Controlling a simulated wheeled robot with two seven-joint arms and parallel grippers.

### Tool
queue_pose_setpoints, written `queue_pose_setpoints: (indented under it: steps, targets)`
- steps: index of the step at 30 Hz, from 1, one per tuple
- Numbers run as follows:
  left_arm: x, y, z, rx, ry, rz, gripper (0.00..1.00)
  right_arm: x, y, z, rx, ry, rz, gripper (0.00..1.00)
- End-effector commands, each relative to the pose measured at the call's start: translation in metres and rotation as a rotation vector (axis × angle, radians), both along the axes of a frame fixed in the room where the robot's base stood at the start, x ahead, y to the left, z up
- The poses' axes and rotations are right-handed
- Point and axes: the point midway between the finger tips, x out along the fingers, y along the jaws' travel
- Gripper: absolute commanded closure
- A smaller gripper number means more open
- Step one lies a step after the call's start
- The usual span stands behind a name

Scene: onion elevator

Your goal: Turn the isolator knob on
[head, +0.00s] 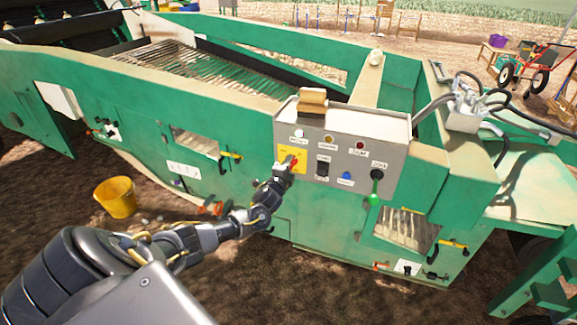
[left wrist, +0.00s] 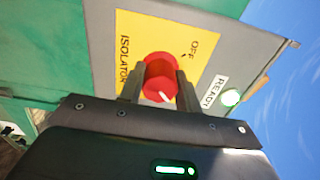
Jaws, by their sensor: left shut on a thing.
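The isolator knob (left wrist: 161,78) is red with a white pointer line and sits on a yellow plate (left wrist: 137,38) marked ISOLATOR and OFF. My left gripper (left wrist: 160,85) has one finger on each side of the knob and is shut on it. In the head view my left gripper (head: 284,168) reaches the yellow plate (head: 297,156) on the left of the grey control box (head: 335,184), mostly covering the knob. The white line on the knob points toward the lower right in the wrist view, away from the OFF word. A READY lamp (left wrist: 231,97) glows pale green. My right gripper is not in view.
The control box also carries a black switch (head: 322,168), a blue button (head: 347,176) and a green-tipped lever (head: 375,186). A brown block (head: 312,102) sits on top of it. The green machine (head: 240,190) surrounds the box. A yellow bucket (head: 117,197) stands on the soil.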

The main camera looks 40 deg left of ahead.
Motion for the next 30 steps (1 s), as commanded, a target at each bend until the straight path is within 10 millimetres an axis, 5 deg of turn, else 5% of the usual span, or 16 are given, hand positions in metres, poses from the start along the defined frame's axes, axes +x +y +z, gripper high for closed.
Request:
queue_pose_setpoints:
  steps: [1,2,6,17,30]
  targets:
    - [0.0,-0.001,0.0,0.001,0.0,-0.002,0.89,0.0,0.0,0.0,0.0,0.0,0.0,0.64]
    - [0.0,-0.001,0.0,0.001,0.0,-0.003,0.64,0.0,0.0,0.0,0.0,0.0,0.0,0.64]
    - [0.0,0.0,0.0,0.001,0.0,-0.002,0.46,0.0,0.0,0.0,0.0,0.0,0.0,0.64]
    - [-0.005,-0.001,-0.001,0.001,0.0,-0.001,0.45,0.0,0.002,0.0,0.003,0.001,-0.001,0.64]
    - [-0.076,-0.027,-0.002,-0.002,0.002,-0.004,0.45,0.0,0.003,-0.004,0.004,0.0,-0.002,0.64]
